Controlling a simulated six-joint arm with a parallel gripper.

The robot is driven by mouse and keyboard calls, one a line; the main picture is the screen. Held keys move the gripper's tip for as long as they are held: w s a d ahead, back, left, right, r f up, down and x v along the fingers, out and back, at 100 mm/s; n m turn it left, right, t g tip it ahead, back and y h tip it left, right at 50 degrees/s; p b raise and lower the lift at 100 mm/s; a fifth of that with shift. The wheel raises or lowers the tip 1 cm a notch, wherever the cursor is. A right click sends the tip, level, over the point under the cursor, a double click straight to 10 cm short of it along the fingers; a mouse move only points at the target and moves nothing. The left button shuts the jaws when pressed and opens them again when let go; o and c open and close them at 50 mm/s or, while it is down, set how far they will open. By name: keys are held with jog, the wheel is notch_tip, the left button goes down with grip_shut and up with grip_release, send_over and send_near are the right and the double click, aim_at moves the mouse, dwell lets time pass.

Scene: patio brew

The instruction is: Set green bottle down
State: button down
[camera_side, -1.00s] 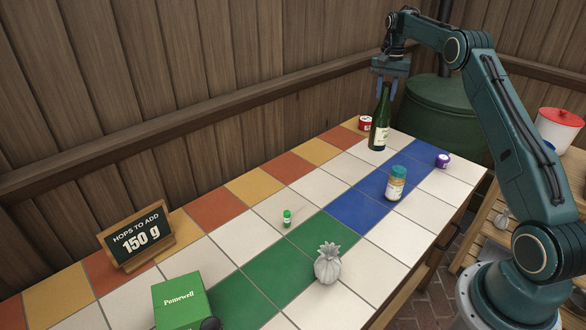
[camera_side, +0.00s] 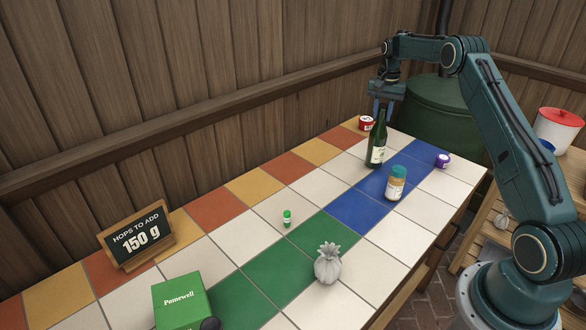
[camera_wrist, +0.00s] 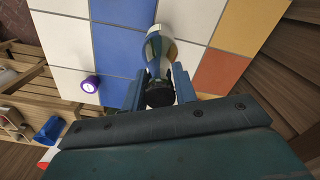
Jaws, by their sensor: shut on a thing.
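The green bottle (camera_side: 375,152) is upright with a pale label, over the far part of the tiled table beside the blue tiles. Whether its base touches the tiles is hard to tell. My gripper (camera_side: 383,99) is shut on the bottle's neck from above. In the wrist view, the fingers (camera_wrist: 160,92) stand on both sides of the dark bottle top, and the bottle body (camera_wrist: 158,45) reaches away toward the white tiles.
A jar with a teal lid (camera_side: 396,184) stands close in front of the bottle. A red tin (camera_side: 366,123) is behind it and a purple-lidded jar (camera_side: 442,160) to its right. A small green-capped vial (camera_side: 287,218), grey pineapple (camera_side: 328,263), green box (camera_side: 181,301) and sign (camera_side: 138,237) stand nearer.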

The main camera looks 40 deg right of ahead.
jog(key=shift+f, duration=0.1)
dwell(0.3)
jog(key=c, duration=1.1)
grip_release()
jog(key=shift+f, duration=0.1)
notch_tip(320, 180, up, 12)
jog(key=shift+f, duration=0.1)
jog(key=shift+r, duration=0.25)
